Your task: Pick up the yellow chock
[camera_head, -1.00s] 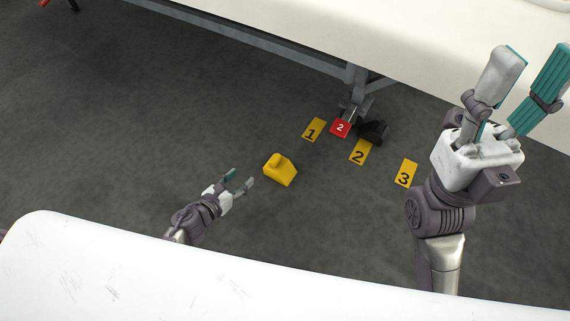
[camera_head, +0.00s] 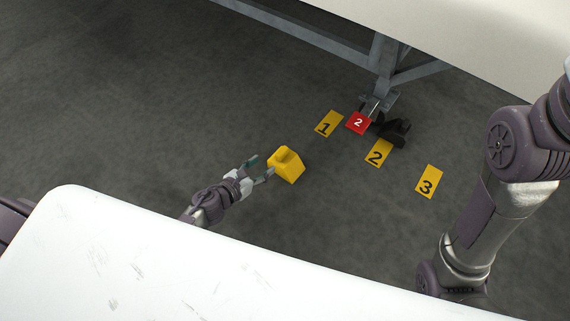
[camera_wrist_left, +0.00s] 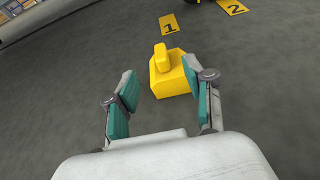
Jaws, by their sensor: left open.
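The yellow chock (camera_head: 288,166) sits on the dark floor, a wedge-like block with a raised knob on top. My left gripper (camera_head: 261,168) is low near the floor, open, with its fingertips pointing at the chock's left side. In the left wrist view the chock (camera_wrist_left: 170,75) lies just ahead of the gripper (camera_wrist_left: 160,98), right of centre, close to the right finger. The jaws look empty. My right arm is at the right edge of the head view, and its gripper is out of the picture.
Yellow floor markers 1 (camera_head: 329,124), 2 (camera_head: 379,153) and 3 (camera_head: 429,181) lie beyond the chock. A red marker 2 (camera_head: 358,123) is by a metal leg with a black caster (camera_head: 395,132). A white surface (camera_head: 160,260) fills the front. Floor to the left is clear.

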